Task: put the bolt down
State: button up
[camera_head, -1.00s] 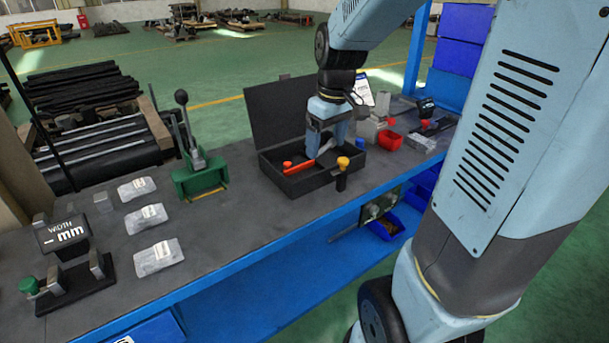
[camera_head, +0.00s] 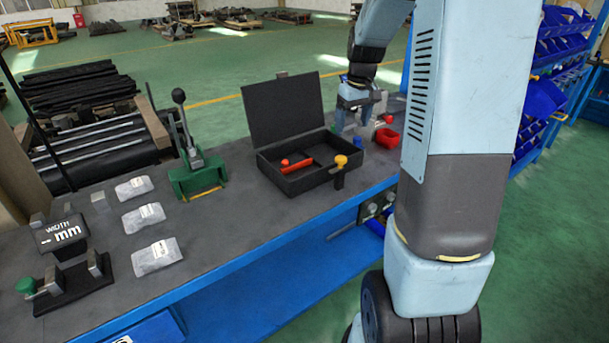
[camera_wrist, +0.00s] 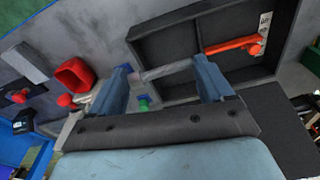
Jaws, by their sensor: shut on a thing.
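My gripper (camera_head: 352,118) is over the bench just right of the black case (camera_head: 262,155). In the wrist view, its two blue fingers (camera_wrist: 164,72) are apart with a thin grey rod, seemingly the bolt (camera_wrist: 167,69), spanning between them. The gripper is shut on it. Its ends are partly hidden by the fingers, and it is too small to make out in the head view. I cannot tell whether it touches the bench. The case is open, with its lid (camera_head: 284,108) upright and a red-orange tool (camera_head: 297,166) inside.
A red bin (camera_head: 387,138) stands right of my gripper and a small blue item (camera_head: 357,142) lies below it. A yellow-knobbed clamp (camera_head: 341,165) sits at the case's front corner. A green lever press (camera_head: 196,172) and several bags (camera_head: 157,256) are left.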

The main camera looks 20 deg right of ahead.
jog(key=a+f, duration=0.2)
jog(key=a, duration=0.2)
jog(key=a+f, duration=0.3)
jog(key=a, duration=0.1)
jog(key=a+f, duration=0.3)
jog(key=a, duration=0.1)
jog(key=shift+w+a+f, duration=0.15)
jog(key=shift+a+f, duration=0.5)
jog(key=shift+f, duration=0.1)
jog(key=f, duration=0.3)
jog(key=shift+a+f, duration=0.2)
jog(key=shift+f, duration=0.1)
jog(key=o, duration=0.8)
